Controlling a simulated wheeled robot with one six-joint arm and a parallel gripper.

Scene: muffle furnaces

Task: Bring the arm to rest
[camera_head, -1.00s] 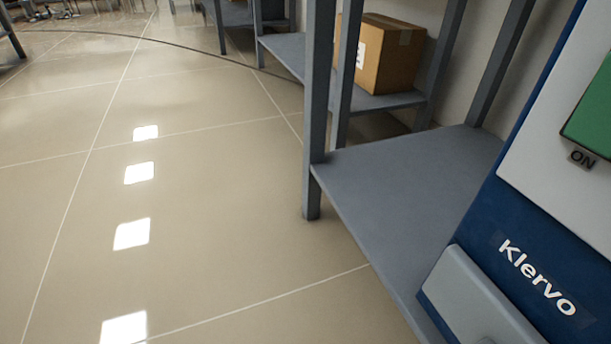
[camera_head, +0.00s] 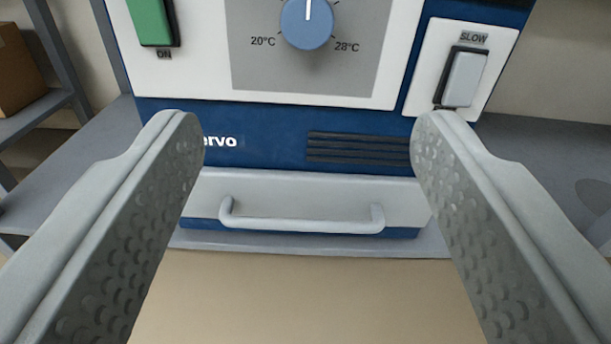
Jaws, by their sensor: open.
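My gripper (camera_head: 308,130) is open and empty, its two grey dimpled fingers spread wide at the left and right of the view. Between and beyond the fingers is the front of a blue and white furnace (camera_head: 265,123) marked with a partly hidden name ending in "ervo". A light grey drawer front with a bar handle (camera_head: 300,223) shows low between the fingers. I see no finger touching the handle or the furnace, and nothing is held.
The furnace has a green switch (camera_head: 150,20) marked ON, a blue dial (camera_head: 307,22) and a grey switch (camera_head: 463,80) marked SLOW. It stands on a grey shelf (camera_head: 85,170). A cardboard box (camera_head: 15,70) sits on another shelf at the left. Tan floor lies below.

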